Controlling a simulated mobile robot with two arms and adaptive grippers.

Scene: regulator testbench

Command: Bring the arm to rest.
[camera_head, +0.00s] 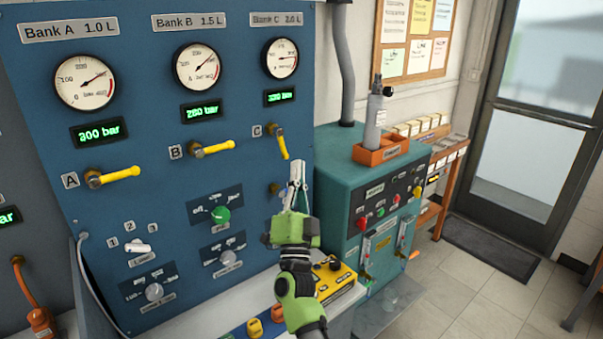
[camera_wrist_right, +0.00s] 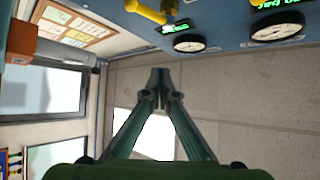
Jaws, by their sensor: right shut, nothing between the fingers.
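My right gripper (camera_head: 297,172) is raised in front of the right part of the blue panel (camera_head: 240,160), just below the yellow lever of bank C (camera_head: 281,142). Its fingers point up, are shut and hold nothing. In the right wrist view the closed fingertips (camera_wrist_right: 160,75) meet in the middle, against the ceiling. The bank C lever hangs steeply down, while the yellow levers of bank A (camera_head: 115,176) and bank B (camera_head: 212,148) lie nearly level. I cannot tell from the head view whether the fingertips touch the panel. My left gripper is not in view.
A teal cabinet (camera_head: 335,185) with an orange tray (camera_head: 381,153) on top stands right of the panel. A yellow control box (camera_head: 338,283) sits on the ledge below my right arm. The floor (camera_head: 480,290) toward the door (camera_head: 535,120) is mostly open.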

